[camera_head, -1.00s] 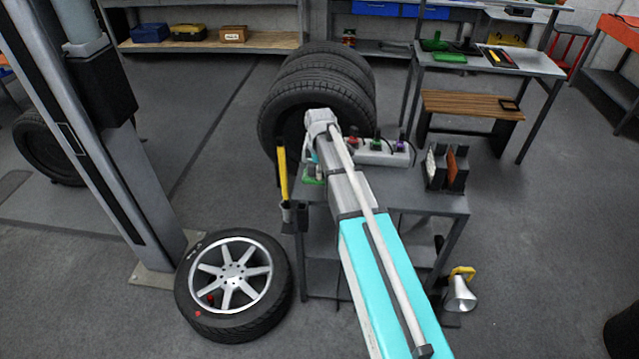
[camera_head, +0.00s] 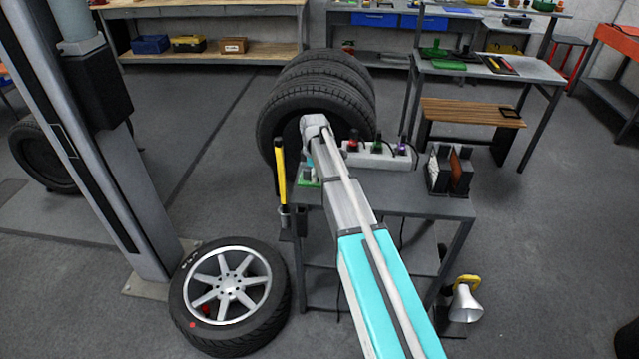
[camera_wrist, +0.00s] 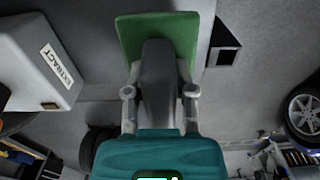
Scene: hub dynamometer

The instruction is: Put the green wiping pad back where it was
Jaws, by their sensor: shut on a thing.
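The green wiping pad (camera_wrist: 158,35) has a dark grey grip block (camera_wrist: 158,80). My gripper (camera_wrist: 159,92) is shut on that block, one finger on each side, and the green face spreads out beyond it. In the head view the pad (camera_head: 308,182) shows as a small green patch at the left end of the small grey table (camera_head: 420,200), partly hidden by my arm. My gripper is mostly hidden there. I cannot tell whether the pad touches the tabletop.
A white box with coloured knobs (camera_head: 380,157) stands at the table's back; a box labelled EXTRACT (camera_wrist: 45,65) is left in the wrist view. A yellow-handled tool (camera_head: 281,175) hangs at the table's left edge. Dark holders (camera_head: 450,170) stand right. Stacked tyres (camera_head: 315,95) are behind; a wheel (camera_head: 230,290) lies left.

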